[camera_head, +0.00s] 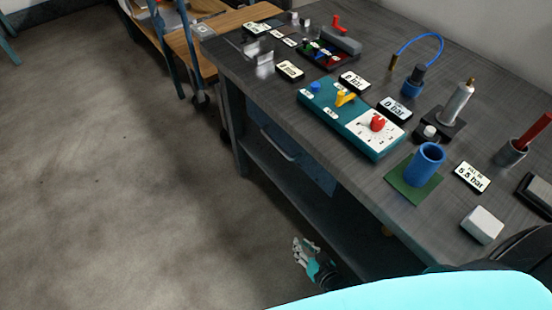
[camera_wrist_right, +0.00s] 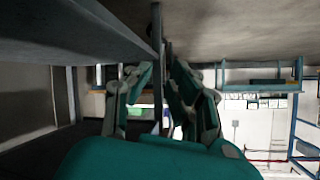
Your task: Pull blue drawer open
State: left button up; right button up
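The blue drawer (camera_head: 312,172) sits under the dark workbench top, and its front shows in the head view. A pale bar handle (camera_head: 278,145) is on its front. The drawer looks shut, though the bench edge hides its upper part. My right gripper (camera_head: 302,247) is low beside the bench front, nearer to me than the drawer and apart from the handle. In the right wrist view its two fingers (camera_wrist_right: 161,72) stand apart with nothing between them. I cannot make out the drawer there. My left gripper is not in view.
The workbench top (camera_head: 310,125) carries a teal control panel (camera_head: 350,117), a blue cup (camera_head: 425,165), a white block (camera_head: 482,225) and several labels. A lower shelf (camera_head: 290,185) runs under the drawer. A wooden table (camera_head: 235,22) stands beyond. The floor (camera_head: 110,180) left of the bench is clear.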

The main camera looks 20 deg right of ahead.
jog(key=w+r+m+t+b, duration=0.2)
jog(key=w+r+t+b, duration=0.3)
jog(key=r, duration=0.4)
jog(key=m+t+b, duration=0.2)
jog(key=t, duration=0.2)
send_near(275, 143)
jog(key=x, duration=0.8)
jog(key=shift+w+f, duration=0.25)
jog(key=shift+w, duration=0.05)
jog(key=shift+w+r+b, duration=0.25)
jog(key=shift+w+b, duration=0.05)
jog(key=shift+w, duration=0.4)
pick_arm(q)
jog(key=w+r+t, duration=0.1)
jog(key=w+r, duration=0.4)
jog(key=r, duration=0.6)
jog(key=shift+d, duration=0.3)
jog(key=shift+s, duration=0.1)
pick_arm(e)
jog(key=shift+c, duration=0.3)
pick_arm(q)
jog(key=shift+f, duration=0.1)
pick_arm(e)
grip_shut()
